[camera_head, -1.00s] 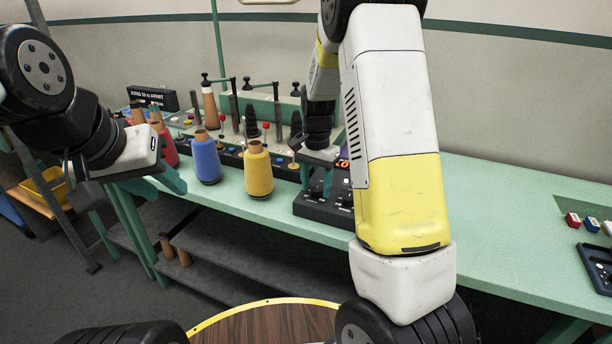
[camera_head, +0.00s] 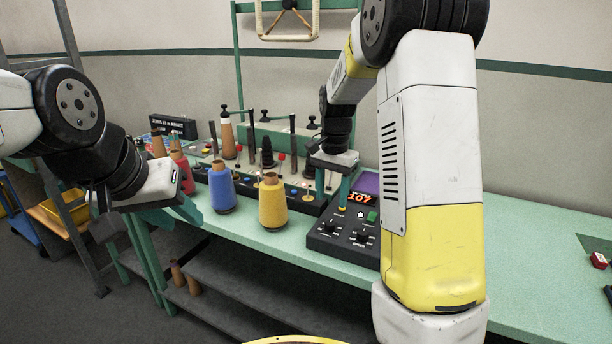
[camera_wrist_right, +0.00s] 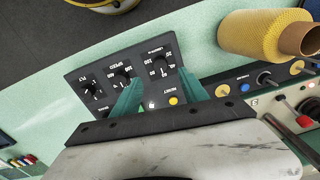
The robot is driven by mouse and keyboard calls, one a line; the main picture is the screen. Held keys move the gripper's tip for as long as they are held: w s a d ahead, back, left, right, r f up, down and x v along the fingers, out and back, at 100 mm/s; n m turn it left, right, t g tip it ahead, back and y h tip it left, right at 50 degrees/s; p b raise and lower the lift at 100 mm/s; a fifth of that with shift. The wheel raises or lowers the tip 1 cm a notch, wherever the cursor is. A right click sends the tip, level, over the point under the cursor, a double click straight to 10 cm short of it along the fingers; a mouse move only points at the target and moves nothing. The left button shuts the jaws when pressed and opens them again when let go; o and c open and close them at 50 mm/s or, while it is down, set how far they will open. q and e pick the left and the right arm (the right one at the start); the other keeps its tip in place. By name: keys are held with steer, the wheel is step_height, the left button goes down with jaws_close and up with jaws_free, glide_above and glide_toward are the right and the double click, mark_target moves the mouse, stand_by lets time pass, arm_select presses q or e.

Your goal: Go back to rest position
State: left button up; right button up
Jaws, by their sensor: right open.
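My right gripper (camera_head: 333,192) hangs over the back left of a dark control box (camera_head: 345,238) with knobs and a lit red display. In the right wrist view its two green fingers (camera_wrist_right: 162,92) are apart with nothing between them, and the box's knob panel (camera_wrist_right: 110,72) lies beyond them. Whether the fingertips touch the box cannot be told. My left gripper (camera_head: 178,210) is at the left, in front of the table's left end. Its fingers are mostly hidden, so its opening is unclear.
Blue (camera_head: 221,188) and yellow (camera_head: 272,202) yarn cones stand on the green table (camera_head: 540,235), left of the control box. A lower shelf (camera_head: 240,300) is under the table. The tabletop's right part is mostly clear.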

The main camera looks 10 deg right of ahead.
steer(key=s+a+r+n+t+y, duration=0.1)
steer(key=s+r+n+t, duration=0.2)
steer(key=s, duration=0.9)
steer(key=s+a+r+n+t+y, duration=0.1)
steer(key=s+r+n+t, duration=0.2)
steer(key=s+r, duration=0.6)
steer(key=s+n, duration=0.2)
steer(key=s, duration=0.1)
steer(key=shift+r+n, duration=0.2)
steer(key=shift+n, duration=0.2)
